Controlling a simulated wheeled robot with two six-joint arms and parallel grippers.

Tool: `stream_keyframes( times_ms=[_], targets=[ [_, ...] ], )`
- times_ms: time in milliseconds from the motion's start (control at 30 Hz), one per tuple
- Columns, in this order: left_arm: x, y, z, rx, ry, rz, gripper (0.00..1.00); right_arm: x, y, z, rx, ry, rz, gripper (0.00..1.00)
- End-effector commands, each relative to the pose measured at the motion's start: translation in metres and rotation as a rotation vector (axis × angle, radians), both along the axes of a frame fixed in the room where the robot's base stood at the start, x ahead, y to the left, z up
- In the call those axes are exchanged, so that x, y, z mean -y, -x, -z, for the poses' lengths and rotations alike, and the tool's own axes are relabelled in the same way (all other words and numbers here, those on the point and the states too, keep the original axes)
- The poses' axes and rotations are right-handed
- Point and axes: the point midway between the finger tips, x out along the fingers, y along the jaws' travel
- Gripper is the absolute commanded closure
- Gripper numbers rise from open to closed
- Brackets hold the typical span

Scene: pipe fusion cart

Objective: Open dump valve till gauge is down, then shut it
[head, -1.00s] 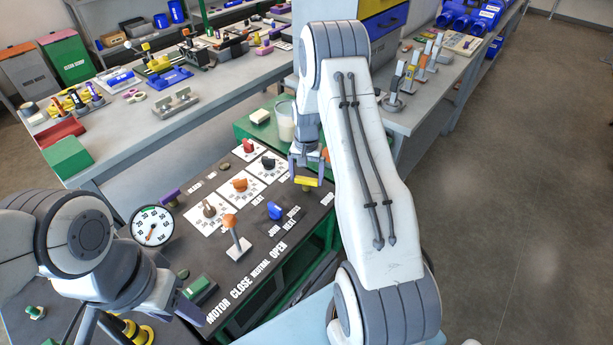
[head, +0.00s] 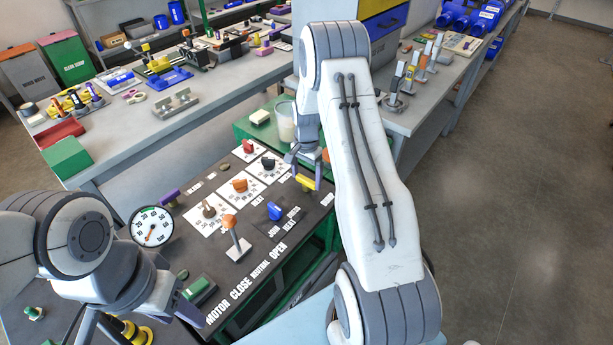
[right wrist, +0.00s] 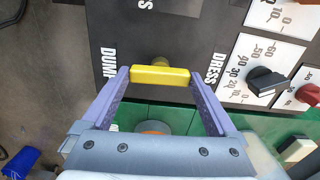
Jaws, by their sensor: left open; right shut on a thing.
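The yellow dump valve handle (head: 307,183) is at the right edge of the dark panel. In the right wrist view the yellow handle (right wrist: 160,76) sits between the labels "DUMP" and "DRESS". My right gripper (head: 305,172) is shut on it, with a purple finger at each end of the bar. The round white gauge (head: 152,227) stands at the left of the panel. Its orange needle points to the lower left, at the low end of the scale; the exact reading is too small to tell. My left gripper (head: 137,325) is open at the lower left, its tips partly cut off.
The panel (head: 237,257) carries an orange-topped lever (head: 235,238), a blue knob (head: 274,211) and several dial knobs. A clear container (head: 285,122) stands behind my right gripper. A grey workbench (head: 210,118) with tools lies beyond.

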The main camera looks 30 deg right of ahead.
Motion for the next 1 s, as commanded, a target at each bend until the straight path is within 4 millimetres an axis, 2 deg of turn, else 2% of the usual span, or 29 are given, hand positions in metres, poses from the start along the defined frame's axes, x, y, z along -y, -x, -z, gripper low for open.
stream_keyframes(
  times_ms=[200, 233, 567, 667, 1000],
  targets=[
    [0.000, 0.000, 0.000, 0.000, 0.000, 0.000, 0.50, 0.000, 0.000, -0.001, 0.001, 0.000, -0.001, 0.62],
    [0.000, 0.000, 0.000, 0.000, 0.000, 0.000, 0.50, 0.000, 0.000, -0.001, 0.001, 0.000, -0.001, 0.00],
    [0.000, 0.000, 0.001, 0.000, 0.000, 0.000, 0.50, 0.000, -0.001, -0.006, 0.001, 0.001, -0.002, 0.00],
    [0.000, 0.000, 0.004, 0.000, 0.000, 0.000, 0.50, 0.000, -0.001, -0.019, 0.005, 0.001, -0.001, 0.00],
    [0.000, 0.000, 0.013, 0.000, 0.000, 0.000, 0.50, 0.000, -0.001, -0.084, 0.005, 0.001, -0.002, 0.00]
  ],
)
